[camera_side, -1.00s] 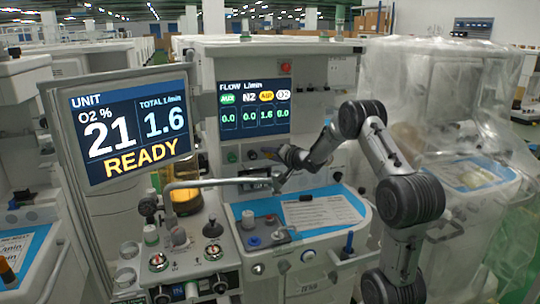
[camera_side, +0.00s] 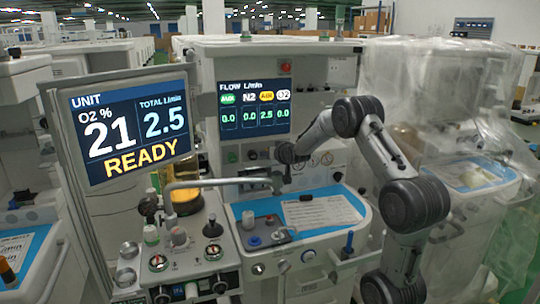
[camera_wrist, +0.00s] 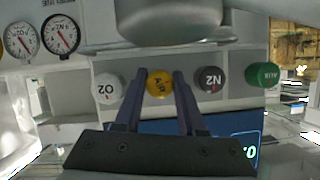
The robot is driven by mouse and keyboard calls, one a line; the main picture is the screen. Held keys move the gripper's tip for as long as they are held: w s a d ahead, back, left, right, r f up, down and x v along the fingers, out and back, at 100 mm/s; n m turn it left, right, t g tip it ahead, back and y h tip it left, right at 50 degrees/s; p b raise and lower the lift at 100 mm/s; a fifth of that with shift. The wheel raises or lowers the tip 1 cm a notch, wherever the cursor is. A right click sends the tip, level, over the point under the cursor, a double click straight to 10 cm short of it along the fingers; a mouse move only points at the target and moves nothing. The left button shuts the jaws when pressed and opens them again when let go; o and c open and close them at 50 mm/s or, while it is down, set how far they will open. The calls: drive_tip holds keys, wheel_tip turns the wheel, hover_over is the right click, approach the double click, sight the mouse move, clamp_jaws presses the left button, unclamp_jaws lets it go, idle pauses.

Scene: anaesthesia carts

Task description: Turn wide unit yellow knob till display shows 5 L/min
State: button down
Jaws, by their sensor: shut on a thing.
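The yellow knob (camera_wrist: 160,84) sits in the row of knobs in the wrist view, between my two fingers. My gripper (camera_wrist: 160,80) is shut on it. In the side view my gripper (camera_side: 287,172) is at the knob row below the flow display, and hides the yellow knob there. The flow display (camera_side: 254,108) reads 0.0, 0.0, 2.5 and 0.0, with 2.5 under the yellow AIR label. The left screen (camera_side: 128,124) shows O2 21 percent, total 2.5 L/min and READY.
In the wrist view a white O2 knob (camera_wrist: 108,88) and a black N2 knob (camera_wrist: 209,79) flank the yellow one closely. A green knob (camera_wrist: 262,75) is farther right. A metal bar (camera_side: 215,184) runs left of my gripper.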

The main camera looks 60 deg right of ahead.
drive_tip(key=shift+a+n+g+h, duration=0.1)
drive_tip(key=shift+n+g+h, duration=0.45)
drive_tip(key=shift+n, duration=0.55)
drive_tip(key=n+g+h, duration=0.1)
drive_tip(key=n, duration=0.1)
drive_tip(key=shift+w+n+h, duration=0.1)
drive_tip(key=shift+n+h, duration=0.15)
drive_tip(key=shift+n, duration=0.05)
drive_tip(key=n+h, duration=0.1)
drive_tip(key=n, duration=0.1)
drive_tip(key=n+g+h, duration=0.1)
drive_tip(key=n, duration=0.1)
drive_tip(key=shift+n+g+h, duration=0.25)
drive_tip(key=shift+n+h, duration=0.15)
drive_tip(key=c, duration=0.5)
unclamp_jaws()
drive_tip(key=v, duration=1.3)
drive_tip(key=shift+s+a, duration=0.3)
